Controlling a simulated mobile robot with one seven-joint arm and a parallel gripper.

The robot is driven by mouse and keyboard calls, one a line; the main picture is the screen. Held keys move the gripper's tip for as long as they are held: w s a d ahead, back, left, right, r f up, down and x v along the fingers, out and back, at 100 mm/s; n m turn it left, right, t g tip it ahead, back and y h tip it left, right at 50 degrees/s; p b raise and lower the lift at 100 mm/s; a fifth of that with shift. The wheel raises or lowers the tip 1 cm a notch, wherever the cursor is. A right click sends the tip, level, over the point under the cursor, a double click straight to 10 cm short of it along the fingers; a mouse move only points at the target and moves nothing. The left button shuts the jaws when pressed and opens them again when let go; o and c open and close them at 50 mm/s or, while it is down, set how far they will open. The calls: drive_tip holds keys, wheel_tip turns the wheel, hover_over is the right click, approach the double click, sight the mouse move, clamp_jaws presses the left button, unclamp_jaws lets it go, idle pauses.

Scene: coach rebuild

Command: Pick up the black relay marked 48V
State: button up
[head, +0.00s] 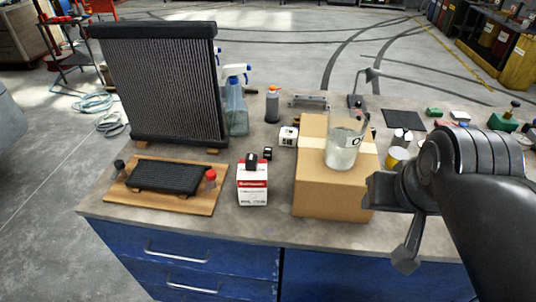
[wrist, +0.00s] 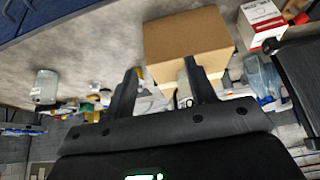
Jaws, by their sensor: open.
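A small black block (head: 252,160) sits on top of a red and white box (head: 253,184), left of the cardboard box. A second small black block (head: 267,153) stands just behind it on the bench. Either could be a relay; no 48V marking can be read on them. My gripper (wrist: 160,80) is open and empty in the wrist view. In the head view it is at the right, beside the cardboard box and well apart from both black blocks. The red and white box also shows at the upper right of the wrist view (wrist: 262,18).
The cardboard box (head: 330,195) with a glass beaker (head: 343,152) stands between my gripper and the blocks. A tall radiator (head: 165,85), spray bottle (head: 236,108) and wooden board (head: 150,203) are at the left. A small white box (head: 288,136) stands behind.

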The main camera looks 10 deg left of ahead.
drive_tip(key=w+a+r+g, duration=0.1)
drive_tip(key=w+a+r, duration=0.2)
drive_tip(key=w+r, duration=0.35)
drive_tip(key=g, duration=0.5)
hover_over(268, 149)
wheel_tip(268, 149, down, 6)
wheel_tip(268, 149, down, 18)
drive_tip(key=shift+s+r, duration=0.1)
drive_tip(key=shift+f, duration=2.95)
drive_tip(key=c, duration=1.1)
